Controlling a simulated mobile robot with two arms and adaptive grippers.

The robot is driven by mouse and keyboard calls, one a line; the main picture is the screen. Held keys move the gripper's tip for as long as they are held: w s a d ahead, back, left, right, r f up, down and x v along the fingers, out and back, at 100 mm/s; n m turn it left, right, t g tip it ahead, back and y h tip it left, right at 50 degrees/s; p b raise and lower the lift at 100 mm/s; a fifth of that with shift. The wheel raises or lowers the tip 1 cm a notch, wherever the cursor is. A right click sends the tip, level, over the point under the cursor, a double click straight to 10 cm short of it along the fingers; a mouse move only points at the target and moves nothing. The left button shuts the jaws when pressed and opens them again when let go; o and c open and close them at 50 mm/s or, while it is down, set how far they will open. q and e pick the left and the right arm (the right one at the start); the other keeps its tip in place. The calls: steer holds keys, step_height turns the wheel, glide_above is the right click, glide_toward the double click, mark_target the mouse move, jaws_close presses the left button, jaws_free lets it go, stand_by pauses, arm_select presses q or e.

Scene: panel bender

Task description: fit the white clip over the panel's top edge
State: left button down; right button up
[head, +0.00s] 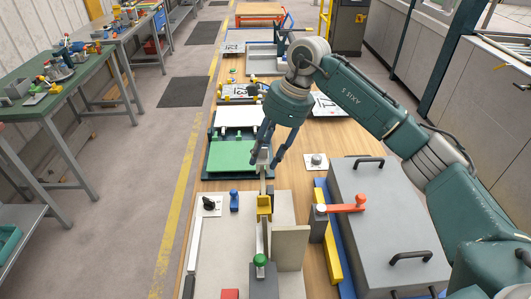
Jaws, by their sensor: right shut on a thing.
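My right gripper (268,152) reaches down from the right over the far part of the bench, fingers pointing down. It is shut on a small pale piece, which looks like the white clip (262,158); the fingers partly hide it. A beige upright panel (290,246) stands on the pale base plate nearer to me, its top edge free. The gripper and clip are beyond the panel and apart from it. A yellow block (264,205) lies between them. My left gripper is not in view.
A green plate (231,155) lies left of the gripper. A green-topped knob (260,260) stands left of the panel. A grey box with black handles (385,220) and a red-handled clamp (347,207) are on the right. A blue piece (234,200) is on the left.

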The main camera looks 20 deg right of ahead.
steer(key=shift+f+b, duration=0.9)
steer(key=shift+f, duration=0.3)
stand_by(0.7)
steer(key=o, duration=1)
steer(key=shift+r, duration=0.1)
steer(key=shift+r+p, duration=2.5)
steer(key=shift+r, duration=1.95)
